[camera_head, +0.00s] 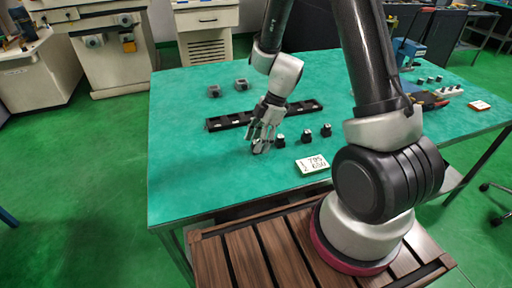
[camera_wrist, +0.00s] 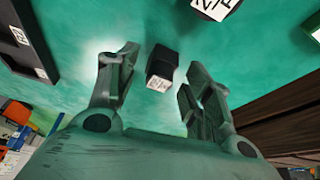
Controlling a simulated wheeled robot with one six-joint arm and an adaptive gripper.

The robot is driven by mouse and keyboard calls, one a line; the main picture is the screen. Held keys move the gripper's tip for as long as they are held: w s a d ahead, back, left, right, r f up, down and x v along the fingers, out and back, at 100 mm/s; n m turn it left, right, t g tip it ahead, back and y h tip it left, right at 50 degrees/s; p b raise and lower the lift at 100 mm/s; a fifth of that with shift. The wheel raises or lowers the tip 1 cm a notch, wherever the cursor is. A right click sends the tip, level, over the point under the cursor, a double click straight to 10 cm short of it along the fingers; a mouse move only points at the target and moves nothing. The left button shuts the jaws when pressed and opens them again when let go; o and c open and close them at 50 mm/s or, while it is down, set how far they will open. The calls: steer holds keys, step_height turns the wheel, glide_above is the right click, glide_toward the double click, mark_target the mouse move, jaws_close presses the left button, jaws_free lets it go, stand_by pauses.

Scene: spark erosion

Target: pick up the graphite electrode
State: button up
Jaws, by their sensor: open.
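A small dark block with a white label (camera_wrist: 160,67), which looks like a graphite electrode, lies between the spread fingers of my gripper (camera_wrist: 161,75) in the wrist view. Gaps show between the block and both fingers. In the head view my gripper (camera_head: 263,138) points down, low over the green table, and mostly hides the block beneath it. Similar dark blocks with pale tops stand in a row to its right: one close by (camera_head: 280,141), one further along (camera_head: 306,135) and one beyond (camera_head: 326,130). Their label text is too small to read in the head view.
A long black slotted rack (camera_head: 224,122) lies just behind my gripper; its edge shows in the wrist view (camera_wrist: 22,38). A written card (camera_head: 312,164) lies at the front. Two grey blocks (camera_head: 241,85) stand further back. The table's left front (camera_head: 190,185) is clear.

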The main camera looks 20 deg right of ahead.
jaws_close()
